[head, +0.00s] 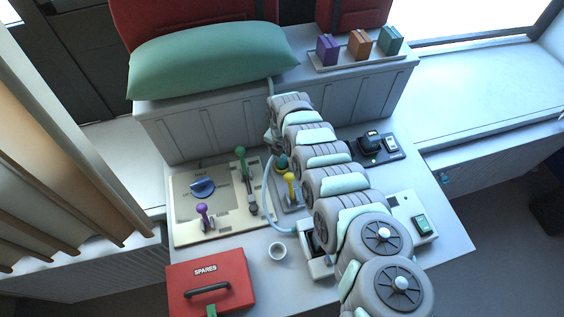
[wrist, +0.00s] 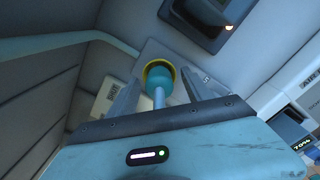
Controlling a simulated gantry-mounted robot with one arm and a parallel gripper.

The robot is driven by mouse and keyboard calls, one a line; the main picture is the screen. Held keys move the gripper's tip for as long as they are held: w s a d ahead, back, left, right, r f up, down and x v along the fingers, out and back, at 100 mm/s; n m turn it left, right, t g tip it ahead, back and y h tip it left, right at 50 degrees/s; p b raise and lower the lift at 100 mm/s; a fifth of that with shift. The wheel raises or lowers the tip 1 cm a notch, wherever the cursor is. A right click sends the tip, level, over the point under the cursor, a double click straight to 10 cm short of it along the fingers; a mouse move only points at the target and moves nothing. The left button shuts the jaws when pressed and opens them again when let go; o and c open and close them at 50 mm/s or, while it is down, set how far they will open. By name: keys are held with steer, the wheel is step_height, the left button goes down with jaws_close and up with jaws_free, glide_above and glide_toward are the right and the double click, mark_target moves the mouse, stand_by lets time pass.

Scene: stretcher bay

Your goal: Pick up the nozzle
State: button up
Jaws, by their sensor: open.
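A teal rounded piece with a yellow ring and a pale stem, which I take for the nozzle (wrist: 159,80), shows in the wrist view. In the head view a small teal piece (head: 282,163), seemingly the same one, stands on a grey plate beside my arm, partly covered. My gripper (wrist: 160,77) is open in the wrist view. Its two grey fingers lie left and right of the teal piece, with gaps seen on both sides. How deep it sits between them I cannot tell. In the head view my arm hides most of the gripper.
A pale hose (head: 267,192) curves close by.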

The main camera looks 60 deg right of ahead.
steer(key=shift+c, duration=0.5)
jaws_close()
